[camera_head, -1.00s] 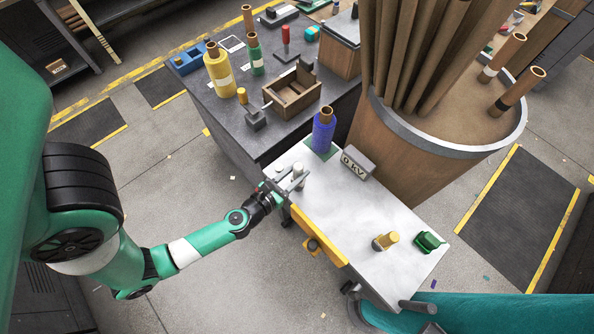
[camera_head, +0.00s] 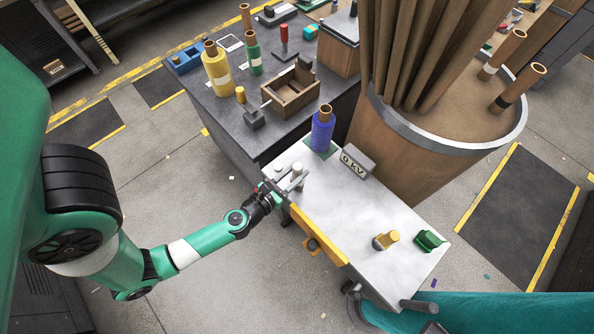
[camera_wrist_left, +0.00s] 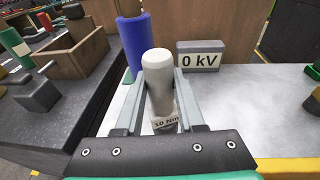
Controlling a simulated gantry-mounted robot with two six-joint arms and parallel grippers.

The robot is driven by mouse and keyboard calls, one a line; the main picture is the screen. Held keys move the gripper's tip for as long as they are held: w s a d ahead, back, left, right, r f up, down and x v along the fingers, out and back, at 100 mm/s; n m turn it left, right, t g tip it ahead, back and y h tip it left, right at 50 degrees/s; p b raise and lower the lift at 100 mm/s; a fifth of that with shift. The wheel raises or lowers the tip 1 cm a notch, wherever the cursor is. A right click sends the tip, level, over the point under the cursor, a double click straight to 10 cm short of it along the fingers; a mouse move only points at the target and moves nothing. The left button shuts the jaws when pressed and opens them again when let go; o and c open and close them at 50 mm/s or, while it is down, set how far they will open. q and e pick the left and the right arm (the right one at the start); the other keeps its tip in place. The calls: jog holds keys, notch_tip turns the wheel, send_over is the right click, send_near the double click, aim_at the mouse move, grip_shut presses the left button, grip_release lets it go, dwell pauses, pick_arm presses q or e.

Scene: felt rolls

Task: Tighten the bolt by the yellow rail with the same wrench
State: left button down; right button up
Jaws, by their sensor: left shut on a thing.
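My left gripper (camera_head: 291,183) is at the left edge of the white tabletop, just past the upper end of the yellow rail (camera_head: 318,236). It is shut on a pale, round-topped handle, the wrench (camera_wrist_left: 160,75), which stands upright between the fingers in the left wrist view. A label on it reads "10 Nm". The wrench's lower end is hidden behind the gripper, so I cannot tell whether it sits on a bolt. No bolt shows clearly; a yellow bracket with a dark round part (camera_head: 312,244) hangs outside the rail. My right gripper is not in view.
A blue roll (camera_head: 322,130) and a "0 kV" block (camera_head: 356,162) stand beyond the gripper. A yellow-and-brass piece (camera_head: 385,240) and a green block (camera_head: 429,240) sit at the near end. The middle of the tabletop (camera_head: 350,205) is clear. A large roll bin (camera_head: 405,160) borders the right.

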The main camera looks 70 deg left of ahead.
aim_at(296, 167)
pick_arm(q)
jog(key=shift+f, duration=0.45)
dwell(3.0)
jog(key=shift+r, duration=0.15)
dwell(2.2)
notch_tip(296, 167, up, 7)
jog(key=p, duration=0.6)
jog(key=shift+p, duration=0.4)
dwell(0.9)
